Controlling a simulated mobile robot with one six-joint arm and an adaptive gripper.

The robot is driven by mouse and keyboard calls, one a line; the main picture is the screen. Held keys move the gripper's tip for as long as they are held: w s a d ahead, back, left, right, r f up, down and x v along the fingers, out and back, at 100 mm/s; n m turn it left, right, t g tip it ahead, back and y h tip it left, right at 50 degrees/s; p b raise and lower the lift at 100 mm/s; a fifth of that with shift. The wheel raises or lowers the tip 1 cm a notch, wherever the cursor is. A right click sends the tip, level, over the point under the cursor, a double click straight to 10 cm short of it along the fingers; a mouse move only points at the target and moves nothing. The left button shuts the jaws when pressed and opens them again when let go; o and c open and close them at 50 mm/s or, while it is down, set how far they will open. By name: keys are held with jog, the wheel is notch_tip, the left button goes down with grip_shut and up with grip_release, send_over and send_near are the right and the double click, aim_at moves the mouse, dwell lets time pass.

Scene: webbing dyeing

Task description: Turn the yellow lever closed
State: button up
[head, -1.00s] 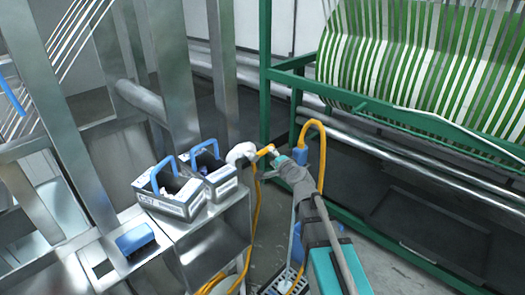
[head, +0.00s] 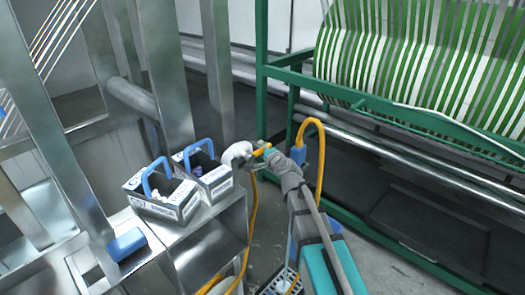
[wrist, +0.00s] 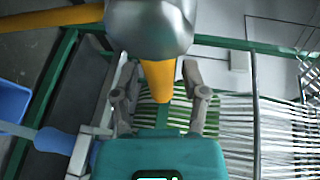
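The yellow lever (head: 261,151) sits on a silver, rounded metal valve body (head: 238,153) beside the metal rack; in the head view it is small and partly hidden by my gripper (head: 270,153). In the wrist view the yellow lever (wrist: 158,80) points down from the metal body (wrist: 150,25), between the two grey fingers of my gripper (wrist: 160,95). The fingers are apart, with a visible gap on each side of the lever. I cannot tell whether either finger touches it.
Two grey bins with blue handles (head: 160,195) (head: 203,170) stand on the metal rack (head: 205,240), left of the valve. A yellow hose (head: 322,160) loops close to my arm. A green frame (head: 262,80) with green-and-white webbing (head: 410,60) stands at the right.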

grip_shut()
jog(key=shift+d, duration=0.2)
